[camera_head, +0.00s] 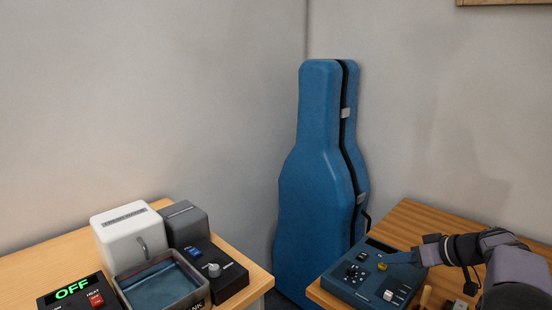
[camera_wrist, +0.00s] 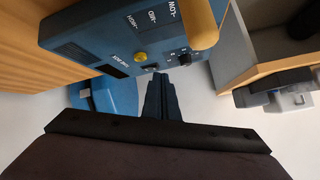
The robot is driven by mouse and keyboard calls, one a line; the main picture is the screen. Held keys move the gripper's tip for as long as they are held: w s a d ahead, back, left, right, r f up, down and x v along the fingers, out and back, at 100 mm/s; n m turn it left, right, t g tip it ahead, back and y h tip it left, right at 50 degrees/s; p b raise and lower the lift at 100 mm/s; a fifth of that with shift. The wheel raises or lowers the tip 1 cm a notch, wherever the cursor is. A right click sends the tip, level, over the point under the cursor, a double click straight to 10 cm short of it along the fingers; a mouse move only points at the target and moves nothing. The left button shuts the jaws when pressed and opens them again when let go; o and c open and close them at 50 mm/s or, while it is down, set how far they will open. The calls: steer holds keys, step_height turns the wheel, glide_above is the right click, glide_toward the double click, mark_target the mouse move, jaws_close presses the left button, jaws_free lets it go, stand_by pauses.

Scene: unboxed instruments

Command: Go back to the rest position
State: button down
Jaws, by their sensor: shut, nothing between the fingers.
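My gripper (camera_head: 392,258) is over the blue control box (camera_head: 358,285) on the right-hand table, with my arm reaching in from the right. Its dark fingers are together and empty in the wrist view (camera_wrist: 160,88). The fingertips are close to the box's panel, near a yellow button (camera_wrist: 140,57) and a black switch. The yellow button also shows in the head view (camera_head: 382,267). I cannot tell whether the fingertips touch the panel.
A blue instrument case (camera_head: 318,190) stands upright between the tables. The left table (camera_head: 25,275) holds a white box (camera_head: 122,235), an open basin (camera_head: 160,285) and a unit reading OFF (camera_head: 75,292). A wooden handle (camera_head: 425,297) stands near the box. Space above the tables looks clear.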

steer(key=s+a+m+h, duration=0.1)
steer(key=s+m, duration=0.1)
steer(key=s+a+m+g+h+p, duration=0.1)
steer(key=s+m+h, duration=0.1)
steer(key=s+a+m+h, duration=0.1)
steer(key=s+a, duration=0.1)
steer(key=shift+s+a+r+m+g, duration=0.1)
steer(key=shift+s+m+g, duration=0.1)
steer(key=shift+m+g, duration=0.2)
steer(key=s+a+f+n+g+h+b, duration=0.1)
steer(key=s+a+f+g, duration=0.1)
steer(key=s+a+f, duration=0.35)
steer(key=s+a+f+g+h+b, duration=0.1)
steer(key=s+a+f+g, duration=0.15)
steer(key=s+f, duration=0.6)
steer(key=s+a+f+n+g+h+b, duration=0.15)
steer(key=s+a+f, duration=0.3)
steer(key=s, duration=0.65)
step_height(320, 180, up, 20)
steer(key=p, duration=1.9)
steer(key=shift+f+y, duration=0.15)
steer(key=shift+y, duration=0.3)
steer(key=shift+m, duration=0.25)
